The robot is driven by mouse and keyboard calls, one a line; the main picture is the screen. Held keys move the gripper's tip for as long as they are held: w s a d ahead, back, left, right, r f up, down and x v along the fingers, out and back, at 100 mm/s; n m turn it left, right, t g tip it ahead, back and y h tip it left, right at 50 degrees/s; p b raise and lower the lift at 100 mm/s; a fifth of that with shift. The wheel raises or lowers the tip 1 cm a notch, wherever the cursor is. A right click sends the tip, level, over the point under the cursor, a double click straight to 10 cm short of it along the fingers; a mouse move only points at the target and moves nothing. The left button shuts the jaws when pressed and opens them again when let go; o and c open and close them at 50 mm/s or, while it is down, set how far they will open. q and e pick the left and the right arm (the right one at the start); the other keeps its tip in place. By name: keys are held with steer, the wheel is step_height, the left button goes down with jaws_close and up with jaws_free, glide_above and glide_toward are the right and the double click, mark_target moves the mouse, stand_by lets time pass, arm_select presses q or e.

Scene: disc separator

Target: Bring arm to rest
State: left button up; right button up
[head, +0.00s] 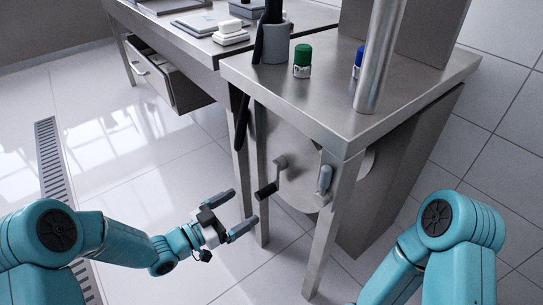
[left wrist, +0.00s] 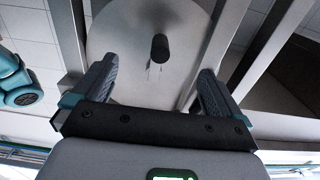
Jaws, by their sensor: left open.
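My left arm, teal, reaches in from the left in the head view. Its left gripper (head: 238,212) is open and empty, in the air in front of the metal bench's legs, left of and below a crank with a dark handle (head: 266,190). The left wrist view shows the left gripper (left wrist: 152,88) with its fingers wide apart and nothing between them. Beyond them is the dark handle (left wrist: 160,47) on a round pale disc (left wrist: 130,30). My right arm shows at the lower right of the head view; its gripper is out of the frame.
The metal bench (head: 420,95) carries a green-capped jar (head: 302,62), a blue-capped jar (head: 358,62) and a grey cup (head: 271,48). A grey lever (head: 324,180) sits by a bench leg. A drawer (head: 165,80) stands open at the left.

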mark_target(257, 197)
arm_select(q)
steer(key=x, duration=0.8)
steer(key=shift+w+d, duration=0.1)
steer(key=shift+w+a+r, duration=0.1)
steer(key=shift+w+a, duration=0.55)
steer(key=shift+w, duration=0.05)
steer(key=shift+s, duration=0.1)
